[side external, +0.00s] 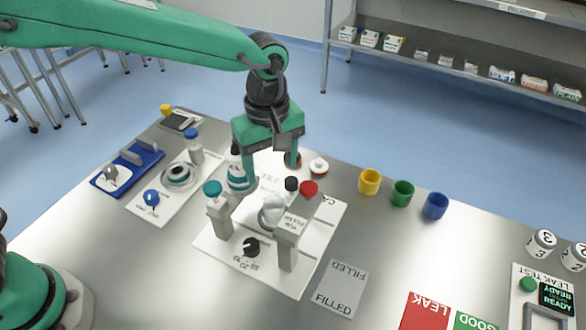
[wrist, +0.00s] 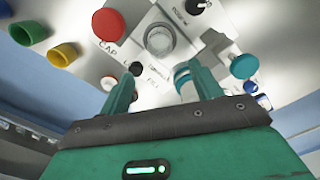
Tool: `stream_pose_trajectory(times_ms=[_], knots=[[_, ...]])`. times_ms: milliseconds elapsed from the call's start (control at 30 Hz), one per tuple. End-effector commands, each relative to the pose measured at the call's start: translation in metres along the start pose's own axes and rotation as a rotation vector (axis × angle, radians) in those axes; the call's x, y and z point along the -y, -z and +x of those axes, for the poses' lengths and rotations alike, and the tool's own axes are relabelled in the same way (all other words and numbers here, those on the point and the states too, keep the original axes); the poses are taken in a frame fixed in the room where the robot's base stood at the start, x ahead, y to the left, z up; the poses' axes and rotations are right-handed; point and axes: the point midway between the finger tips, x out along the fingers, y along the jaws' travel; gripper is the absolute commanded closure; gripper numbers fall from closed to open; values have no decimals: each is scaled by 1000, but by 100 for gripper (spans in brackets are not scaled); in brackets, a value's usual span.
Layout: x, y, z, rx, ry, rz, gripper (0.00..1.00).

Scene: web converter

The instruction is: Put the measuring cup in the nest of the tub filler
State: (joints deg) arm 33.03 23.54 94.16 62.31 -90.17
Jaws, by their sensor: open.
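The tub filler (side external: 213,247) is a white plate with two grey posts, one teal-topped and one red-topped, and a black knob (side external: 251,247). A pale, translucent cup (side external: 271,211), apparently the measuring cup, stands between the posts at the nest. The wrist view shows a round grey form (wrist: 158,40) there; I cannot tell how the cup is seated. My gripper (side external: 270,176) points down with its fingers apart, above and behind the cup. Nothing shows between the fingertips in the wrist view (wrist: 161,82). The right post partly hides the cup.
A teal-and-white bottle (side external: 238,181) stands close to my left finger. Yellow (side external: 369,182), green (side external: 402,194) and blue (side external: 435,206) cups stand to the right. A blue device (side external: 128,168) lies at left.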

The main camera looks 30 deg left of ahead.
Motion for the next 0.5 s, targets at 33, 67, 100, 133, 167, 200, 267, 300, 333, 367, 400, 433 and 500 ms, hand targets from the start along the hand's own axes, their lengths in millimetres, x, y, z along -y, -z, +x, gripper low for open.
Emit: stream_pose_trajectory(times_ms=[33,67,100,133,167,200,267,300,333,367,400,433,500], knots=[[-1,0,-6,0,-3,0,36],[-1,0,-9,0,-2,0,36],[0,0,-12,0,-1,0,36],[0,0,-14,0,-2,0,36],[0,0,-15,0,-2,0,36],[0,0,-17,0,-2,0,36],[0,0,-19,0,-1,0,36],[0,0,-19,0,-1,0,36],[0,0,-20,0,0,0,36],[0,0,-20,0,0,0,36],[0,0,-20,0,0,0,36],[0,0,-20,0,0,0,36],[0,0,-20,0,0,0,36]])
